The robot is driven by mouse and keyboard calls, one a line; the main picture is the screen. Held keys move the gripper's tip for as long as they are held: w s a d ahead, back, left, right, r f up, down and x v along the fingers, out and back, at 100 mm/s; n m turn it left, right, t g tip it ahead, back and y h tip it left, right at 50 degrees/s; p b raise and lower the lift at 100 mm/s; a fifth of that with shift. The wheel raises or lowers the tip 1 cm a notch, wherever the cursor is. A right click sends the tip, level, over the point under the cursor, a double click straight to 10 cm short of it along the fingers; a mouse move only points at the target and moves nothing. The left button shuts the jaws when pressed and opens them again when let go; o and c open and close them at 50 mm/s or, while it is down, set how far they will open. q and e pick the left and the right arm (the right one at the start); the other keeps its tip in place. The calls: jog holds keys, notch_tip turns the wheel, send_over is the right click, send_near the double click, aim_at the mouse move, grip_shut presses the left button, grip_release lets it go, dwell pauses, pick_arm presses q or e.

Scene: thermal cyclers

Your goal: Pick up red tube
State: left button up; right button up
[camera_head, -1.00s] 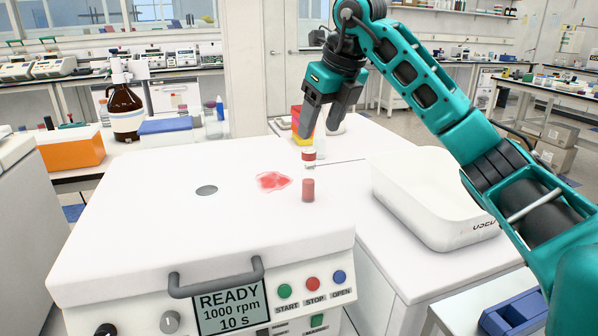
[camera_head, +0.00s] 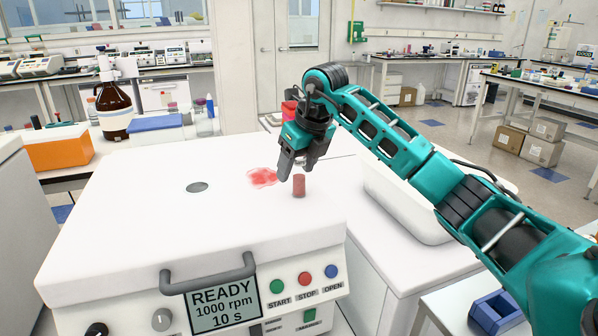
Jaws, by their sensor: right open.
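The red tube (camera_head: 299,186) is a small dull-red cylinder standing upright on the white lid of the centrifuge (camera_head: 120,215). My right gripper (camera_head: 296,176) is open and points down, close above and just behind the tube's top. Its fingers look empty, and I cannot tell whether they touch the tube. A pink-red splash (camera_head: 262,177) lies on the lid to the left of the tube. My left gripper is not in view.
A white bin (camera_head: 395,205) stands to the right, partly behind my right arm. A lid handle (camera_head: 208,276) and a panel reading READY (camera_head: 222,307) are in front. A brown bottle (camera_head: 115,105), an orange box (camera_head: 58,148) and a blue-lidded box (camera_head: 155,124) stand behind left.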

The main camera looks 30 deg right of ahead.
jog(key=c, duration=1)
jog(key=shift+r, duration=0.1)
